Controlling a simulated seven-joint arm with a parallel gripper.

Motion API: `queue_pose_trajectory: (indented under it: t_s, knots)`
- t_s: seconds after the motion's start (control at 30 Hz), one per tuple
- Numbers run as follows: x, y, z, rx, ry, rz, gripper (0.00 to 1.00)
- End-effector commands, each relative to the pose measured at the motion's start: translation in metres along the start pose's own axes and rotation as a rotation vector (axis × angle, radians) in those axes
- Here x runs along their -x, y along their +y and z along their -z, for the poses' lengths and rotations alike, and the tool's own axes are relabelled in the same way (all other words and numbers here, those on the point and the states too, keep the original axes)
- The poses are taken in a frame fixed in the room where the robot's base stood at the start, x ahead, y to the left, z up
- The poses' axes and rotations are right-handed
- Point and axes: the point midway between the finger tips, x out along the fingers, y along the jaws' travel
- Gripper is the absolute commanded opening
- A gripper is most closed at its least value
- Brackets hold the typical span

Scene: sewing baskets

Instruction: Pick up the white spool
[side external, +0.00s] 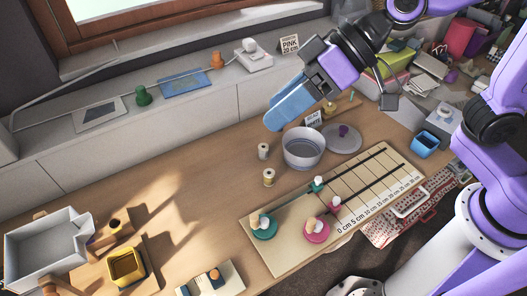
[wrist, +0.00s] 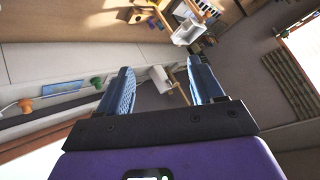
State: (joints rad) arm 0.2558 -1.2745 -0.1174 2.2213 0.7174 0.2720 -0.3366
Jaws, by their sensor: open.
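A small whitish spool (side external: 263,151) stands upright on the wooden table, just left of a round grey pot (side external: 303,150). A yellowish spool (side external: 268,177) stands a little in front of it. My gripper (side external: 274,122) is in the air above and behind the whitish spool, its blue fingers pointing down and left, clear of the table. In the wrist view my gripper (wrist: 160,66) shows two blue fingers spread apart with nothing between them. I cannot make out the whitish spool in the wrist view.
The pot's lid (side external: 342,138) lies right of the pot. A marked measuring board (side external: 285,257) with pink and green pieces lies in front. A grey tray (side external: 45,250) and yellow box (side external: 126,267) are at left. The table's left middle is clear. Small sign cards (side external: 313,119) stand behind the pot.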

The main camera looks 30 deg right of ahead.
Motion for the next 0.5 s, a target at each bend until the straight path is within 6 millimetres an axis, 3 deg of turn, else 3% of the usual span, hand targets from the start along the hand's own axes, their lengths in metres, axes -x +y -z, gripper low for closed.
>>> queue_pose_trajectory:
  t_s: [0.1, 0.23, 0.4, 0.5]
  knots:
    - [-0.029, 0.014, 0.049, -0.097, 0.167, -0.074, 0.67]
    - [-0.048, 0.042, 0.092, -0.206, 0.336, -0.212, 0.67]
    - [-0.061, 0.09, 0.123, -0.343, 0.502, -0.467, 0.67]
    - [-0.06, 0.118, 0.124, -0.42, 0.562, -0.65, 0.67]
